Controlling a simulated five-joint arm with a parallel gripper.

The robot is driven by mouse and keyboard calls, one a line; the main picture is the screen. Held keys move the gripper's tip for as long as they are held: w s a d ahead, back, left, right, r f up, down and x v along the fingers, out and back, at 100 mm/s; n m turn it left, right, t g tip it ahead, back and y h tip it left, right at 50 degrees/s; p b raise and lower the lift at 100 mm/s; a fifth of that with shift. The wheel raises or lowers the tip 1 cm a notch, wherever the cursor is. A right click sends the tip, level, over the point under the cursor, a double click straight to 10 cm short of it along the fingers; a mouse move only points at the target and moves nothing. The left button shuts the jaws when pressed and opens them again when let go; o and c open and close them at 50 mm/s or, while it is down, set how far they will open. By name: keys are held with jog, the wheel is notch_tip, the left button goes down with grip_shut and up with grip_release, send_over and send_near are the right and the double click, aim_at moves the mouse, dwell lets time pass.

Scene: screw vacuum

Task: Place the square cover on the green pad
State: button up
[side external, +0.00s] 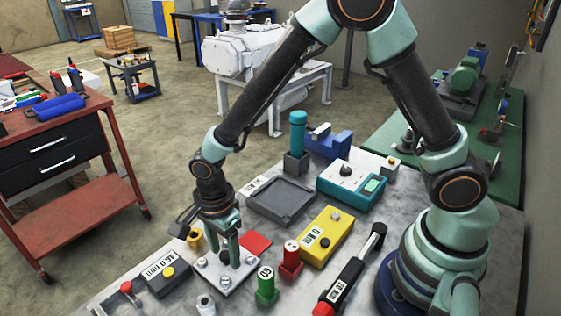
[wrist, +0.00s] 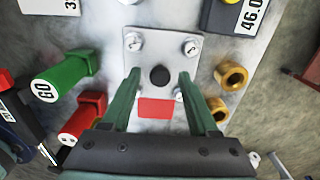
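The square cover (side external: 212,276) is a light grey metal plate with screws at its corners and a dark round knob (wrist: 159,76) in its middle. It lies flat on the metal table and also shows in the wrist view (wrist: 143,50). My gripper (side external: 228,258) points down over the cover. In the wrist view its green fingers (wrist: 159,78) stand apart on either side of the knob, with gaps on both sides, and hold nothing. I cannot make out a green pad. A flat red square (side external: 256,244) lies behind the cover, and in the wrist view (wrist: 156,108) it shows between the fingers.
Close around the cover stand a green gauge (side external: 266,288), a red gauge (side external: 291,262), brass rings (wrist: 230,75) and a box marked 46.0 (side external: 168,281). A yellow box (side external: 327,238) and a grey tray (side external: 282,200) lie farther back.

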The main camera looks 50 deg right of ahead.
aim_at(225, 254)
notch_tip(225, 254, up, 12)
jog(key=s+d+r+n+t, duration=0.2)
jog(key=d+r+n, duration=0.3)
jog(key=d+n, duration=0.4)
jog(key=s+d+r+n+t, duration=0.3)
jog(key=s+d+r+n, duration=0.1)
jog(key=d+n, duration=0.5)
jog(key=shift+r+t, duration=0.3)
jog(key=shift+r, duration=0.35)
dwell(0.5)
